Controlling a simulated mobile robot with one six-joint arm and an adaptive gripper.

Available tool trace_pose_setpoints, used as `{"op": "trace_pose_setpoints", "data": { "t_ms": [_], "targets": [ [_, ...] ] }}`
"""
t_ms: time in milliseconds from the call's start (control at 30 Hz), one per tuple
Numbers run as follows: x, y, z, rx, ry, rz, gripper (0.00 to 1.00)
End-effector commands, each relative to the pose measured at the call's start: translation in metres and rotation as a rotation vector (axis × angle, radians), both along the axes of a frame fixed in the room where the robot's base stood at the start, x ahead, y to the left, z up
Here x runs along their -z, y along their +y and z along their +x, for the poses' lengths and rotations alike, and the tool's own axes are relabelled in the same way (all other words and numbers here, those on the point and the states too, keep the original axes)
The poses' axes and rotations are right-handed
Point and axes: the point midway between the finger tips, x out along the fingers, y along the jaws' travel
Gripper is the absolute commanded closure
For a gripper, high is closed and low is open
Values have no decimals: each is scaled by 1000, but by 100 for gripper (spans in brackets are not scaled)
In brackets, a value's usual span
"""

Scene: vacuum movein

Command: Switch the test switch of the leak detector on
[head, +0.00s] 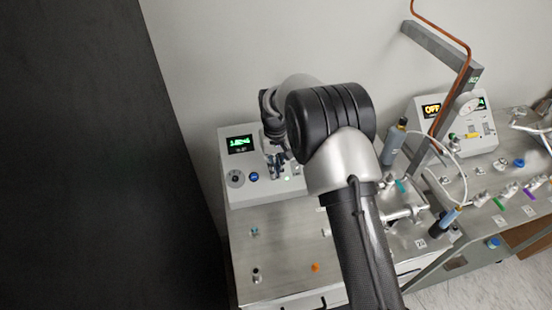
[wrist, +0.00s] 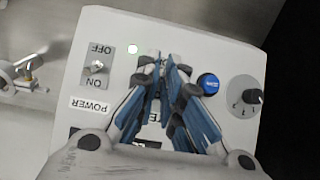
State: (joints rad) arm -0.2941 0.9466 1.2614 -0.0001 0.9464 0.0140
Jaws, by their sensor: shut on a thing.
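The leak detector (head: 240,191) is a pale box with a lit green display, at the back left of the bench in the head view. Its front panel (wrist: 225,65) fills much of the wrist view, upside down. My gripper (wrist: 166,68) is at the middle of this panel, its blue-padded fingers brought together at the tips. In the head view my gripper (head: 276,168) is mostly behind my arm.
A blue button (wrist: 208,83) and a knob (wrist: 252,96) are to the right. Another instrument (head: 470,128) reads OFF.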

Motion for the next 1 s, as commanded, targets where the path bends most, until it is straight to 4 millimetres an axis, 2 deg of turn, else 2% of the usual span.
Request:
{"op": "trace_pose_setpoints", "data": {
  "t_ms": [400, 1000],
  "targets": [
    [-2, 2, 8, 0, 160, -46, 100],
    [-2, 3, 10, 0, 221, -64, 100]
  ]
}}
